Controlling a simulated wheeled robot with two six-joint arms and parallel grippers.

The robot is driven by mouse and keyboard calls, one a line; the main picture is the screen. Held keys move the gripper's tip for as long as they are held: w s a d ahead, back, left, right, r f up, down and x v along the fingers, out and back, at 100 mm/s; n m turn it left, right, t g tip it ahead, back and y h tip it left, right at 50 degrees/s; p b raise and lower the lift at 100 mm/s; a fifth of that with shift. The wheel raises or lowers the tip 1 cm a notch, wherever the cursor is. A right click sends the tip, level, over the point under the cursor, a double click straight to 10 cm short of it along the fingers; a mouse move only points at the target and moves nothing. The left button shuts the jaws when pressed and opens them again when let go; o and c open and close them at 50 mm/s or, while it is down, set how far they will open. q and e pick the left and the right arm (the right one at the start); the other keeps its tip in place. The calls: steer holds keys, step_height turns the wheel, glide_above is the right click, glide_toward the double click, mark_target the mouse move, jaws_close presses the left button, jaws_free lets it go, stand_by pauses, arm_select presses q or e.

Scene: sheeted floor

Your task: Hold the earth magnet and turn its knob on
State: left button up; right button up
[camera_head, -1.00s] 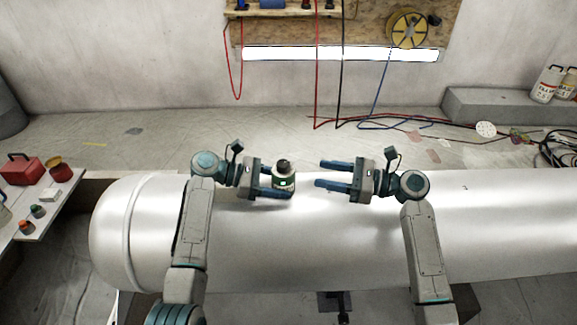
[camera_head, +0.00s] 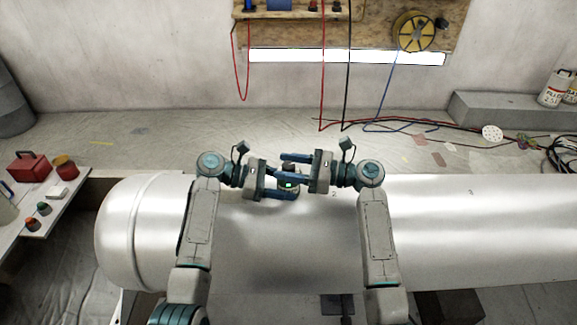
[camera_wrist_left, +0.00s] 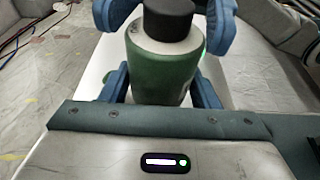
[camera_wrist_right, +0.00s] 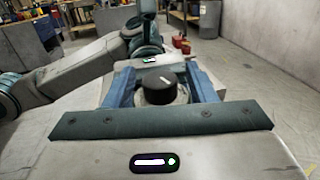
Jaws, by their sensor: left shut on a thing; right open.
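The earth magnet (camera_head: 289,184) stands on the silver tank, mostly hidden by my grippers in the head view. In the left wrist view it is a green cylinder (camera_wrist_left: 163,68) with a pale top and a black knob (camera_wrist_left: 168,19). My left gripper (camera_head: 291,188) is shut on the green body, one finger on each side. My right gripper (camera_head: 284,166) is open, with its fingers on either side of the knob. The right wrist view shows the knob (camera_wrist_right: 159,86) between the open fingers, with a white mark on its top. Finger contact with the knob cannot be made out.
The silver tank (camera_head: 440,235) stretches across the view. A side table at the left holds a red box (camera_head: 28,168) and small items. Cables (camera_head: 400,126) lie on the floor behind, beside a grey ledge (camera_head: 505,112). The tank's right half is clear.

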steer(key=shift+a, duration=0.1)
steer(key=c, duration=1)
steer(key=shift+o, duration=0.2)
steer(key=m+t+h, duration=0.1)
steer(key=m+t, duration=0.2)
steer(key=t, duration=0.1)
steer(key=shift+s, duration=0.1)
steer(key=shift+m+t+h, duration=0.8)
steer(key=shift+t, duration=0.5)
steer(key=o, duration=1)
steer(key=shift+c, duration=0.2)
